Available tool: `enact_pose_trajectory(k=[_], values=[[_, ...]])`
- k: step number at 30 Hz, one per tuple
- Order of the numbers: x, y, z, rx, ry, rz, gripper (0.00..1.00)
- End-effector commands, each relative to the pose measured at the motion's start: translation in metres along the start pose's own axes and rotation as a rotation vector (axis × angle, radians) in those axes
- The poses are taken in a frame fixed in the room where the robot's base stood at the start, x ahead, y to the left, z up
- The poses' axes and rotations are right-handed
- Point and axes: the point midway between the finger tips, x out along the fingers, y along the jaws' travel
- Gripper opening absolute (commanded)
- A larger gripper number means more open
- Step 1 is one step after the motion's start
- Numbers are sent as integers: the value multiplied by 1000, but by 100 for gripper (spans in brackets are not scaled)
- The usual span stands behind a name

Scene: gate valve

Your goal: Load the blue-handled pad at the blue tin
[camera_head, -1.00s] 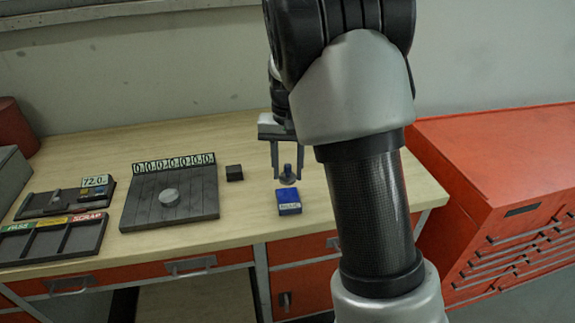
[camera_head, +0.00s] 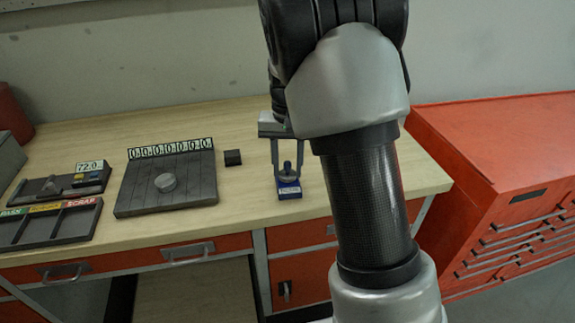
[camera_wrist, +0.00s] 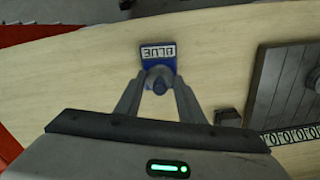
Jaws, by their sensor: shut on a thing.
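The blue tin (camera_head: 289,193) stands on the bench near its front edge, and its "BLUE" label shows in the wrist view (camera_wrist: 158,51). My gripper (camera_head: 287,176) is shut on the blue-handled pad (camera_head: 287,168). In the wrist view the pad's handle (camera_wrist: 159,87) sits between the two fingers, in line with the tin. The pad is at or just over the tin. The underside of the pad is hidden, so I cannot tell whether it touches the tin.
A small dark block (camera_head: 233,157) lies left of the tin. Further left are a grey slatted plate (camera_head: 137,196) with a round disc (camera_head: 165,182), a gauge tray (camera_head: 40,187) and a sorting tray (camera_head: 48,228). A red drawer cabinet (camera_head: 500,150) stands right.

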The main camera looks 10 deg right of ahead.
Motion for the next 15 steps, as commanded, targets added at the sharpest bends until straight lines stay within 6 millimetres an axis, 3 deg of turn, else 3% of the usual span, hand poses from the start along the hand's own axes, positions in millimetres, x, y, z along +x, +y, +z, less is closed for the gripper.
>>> enact_pose_trajectory(k=[15], values=[[3, 0, 0, 0, 1, 0, 17]])
